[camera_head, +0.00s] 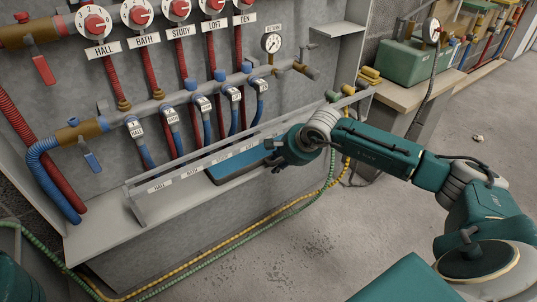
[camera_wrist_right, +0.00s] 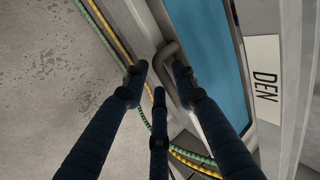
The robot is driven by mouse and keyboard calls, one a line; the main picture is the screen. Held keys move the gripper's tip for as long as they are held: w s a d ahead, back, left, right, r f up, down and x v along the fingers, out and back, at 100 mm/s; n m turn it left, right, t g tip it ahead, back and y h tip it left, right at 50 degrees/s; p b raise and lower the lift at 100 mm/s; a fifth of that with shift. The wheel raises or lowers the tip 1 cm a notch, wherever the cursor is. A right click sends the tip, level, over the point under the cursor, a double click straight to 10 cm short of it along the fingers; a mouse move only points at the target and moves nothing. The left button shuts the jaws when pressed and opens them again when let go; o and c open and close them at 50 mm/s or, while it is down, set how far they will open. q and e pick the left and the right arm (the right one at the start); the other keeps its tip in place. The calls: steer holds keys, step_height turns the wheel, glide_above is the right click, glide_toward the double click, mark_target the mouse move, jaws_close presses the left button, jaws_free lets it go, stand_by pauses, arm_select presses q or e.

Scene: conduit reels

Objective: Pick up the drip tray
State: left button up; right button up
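My right gripper (camera_head: 277,166) is at the tray's right end. In the wrist view its three dark fingers (camera_wrist_right: 158,76) are spread, one tip on each side of the handle. Whether they touch it cannot be told. My left gripper is not in view.
Red and blue hoses and valves (camera_head: 190,86) rise behind. Green and yellow hoses (camera_head: 240,238) lie on the floor. A side bench (camera_head: 405,93) stands at right.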

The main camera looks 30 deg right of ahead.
jaws_close()
steer(key=shift+w, duration=0.1)
steer(key=shift+r, duration=0.1)
